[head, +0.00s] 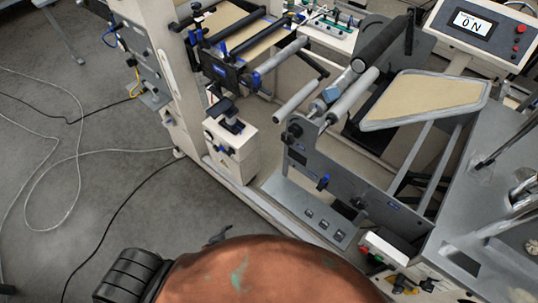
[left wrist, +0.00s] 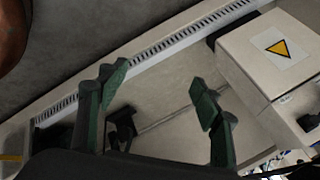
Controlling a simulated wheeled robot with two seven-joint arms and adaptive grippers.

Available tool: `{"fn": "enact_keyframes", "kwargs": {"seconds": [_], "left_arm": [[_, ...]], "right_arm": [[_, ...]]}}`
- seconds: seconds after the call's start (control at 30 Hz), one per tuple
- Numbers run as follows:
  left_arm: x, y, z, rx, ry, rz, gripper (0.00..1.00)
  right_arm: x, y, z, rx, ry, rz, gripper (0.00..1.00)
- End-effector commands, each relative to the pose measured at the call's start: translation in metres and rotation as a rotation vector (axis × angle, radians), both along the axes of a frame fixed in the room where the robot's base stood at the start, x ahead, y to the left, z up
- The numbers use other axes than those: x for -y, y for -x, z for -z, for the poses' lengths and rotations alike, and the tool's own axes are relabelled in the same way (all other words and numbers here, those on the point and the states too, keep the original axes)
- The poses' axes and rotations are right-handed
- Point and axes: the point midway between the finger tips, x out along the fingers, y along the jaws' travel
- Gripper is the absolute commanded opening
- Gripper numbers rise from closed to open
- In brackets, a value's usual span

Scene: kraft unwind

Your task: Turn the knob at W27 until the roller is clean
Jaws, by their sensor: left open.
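My left gripper (left wrist: 160,95) is open in the left wrist view, its two dark green fingers spread apart with nothing held between them. In the head view only a small dark tip (head: 218,236) shows above the copper-coloured part of my body. No W27 label is legible, so I cannot tell which knob it marks. A black knob (head: 293,130) sits at the near end of the rollers, and a blue knob (head: 323,182) is lower on the grey side plate. A grey roller (head: 354,95) and a black roller (head: 382,42) lie behind; their cleanness cannot be judged. My right gripper is not seen.
A white box with a warning triangle (left wrist: 279,48) stands at the right of the left wrist view. A small cream cabinet (head: 231,150) and a display panel (head: 472,24) belong to the machine. Loose cables (head: 75,155) lie on the open floor at left.

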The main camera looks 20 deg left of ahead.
Motion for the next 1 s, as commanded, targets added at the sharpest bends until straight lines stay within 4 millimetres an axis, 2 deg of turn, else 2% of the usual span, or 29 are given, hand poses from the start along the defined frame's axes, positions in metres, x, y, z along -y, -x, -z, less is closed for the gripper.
{"fn": "enact_keyframes", "kwargs": {"seconds": [0.03, 0.1, 0.17, 0.2, 0.27, 0.3, 0.37, 0.43, 0.5, 0.6, 0.7, 0.8, 0.9, 1.0], "left_arm": [[0.006, -0.031, -0.03, 0.073, -0.049, 0.088, 0.59], [0.016, -0.069, -0.07, 0.172, -0.132, 0.214, 0.59], [0.024, -0.098, -0.107, 0.257, -0.211, 0.316, 0.59], [0.031, -0.116, -0.133, 0.316, -0.265, 0.382, 0.59], [0.043, -0.14, -0.173, 0.403, -0.354, 0.476, 0.59], [0.05, -0.154, -0.202, 0.462, -0.415, 0.534, 0.59], [0.062, -0.172, -0.244, 0.549, -0.514, 0.615, 0.59], [0.076, -0.189, -0.296, 0.651, -0.634, 0.7, 0.59], [0.09, -0.201, -0.346, 0.747, -0.758, 0.772, 0.59], [0.108, -0.209, -0.411, 0.867, -0.922, 0.845, 0.59], [0.121, -0.21, -0.461, 0.955, -1.06, 0.892, 0.59], [0.129, -0.209, -0.494, 1.011, -1.155, 0.916, 0.59], [0.134, -0.208, -0.511, 1.04, -1.209, 0.925, 0.59], [0.137, -0.21, -0.516, 1.051, -1.227, 0.927, 0.59]], "right_arm": [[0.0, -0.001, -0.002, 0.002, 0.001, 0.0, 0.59], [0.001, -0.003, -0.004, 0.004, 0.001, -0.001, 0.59], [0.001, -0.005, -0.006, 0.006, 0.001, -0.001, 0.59], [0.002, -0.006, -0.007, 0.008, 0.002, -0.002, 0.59], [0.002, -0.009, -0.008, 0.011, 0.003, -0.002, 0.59], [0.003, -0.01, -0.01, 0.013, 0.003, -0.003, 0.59], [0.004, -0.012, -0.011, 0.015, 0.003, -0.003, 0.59], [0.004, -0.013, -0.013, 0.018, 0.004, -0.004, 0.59], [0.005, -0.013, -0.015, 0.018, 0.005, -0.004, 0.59], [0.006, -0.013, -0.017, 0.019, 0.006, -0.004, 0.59], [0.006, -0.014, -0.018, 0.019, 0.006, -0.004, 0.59], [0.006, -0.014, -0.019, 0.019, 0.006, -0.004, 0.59], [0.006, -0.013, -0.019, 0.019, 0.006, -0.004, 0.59], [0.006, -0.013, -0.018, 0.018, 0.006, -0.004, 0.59]]}}
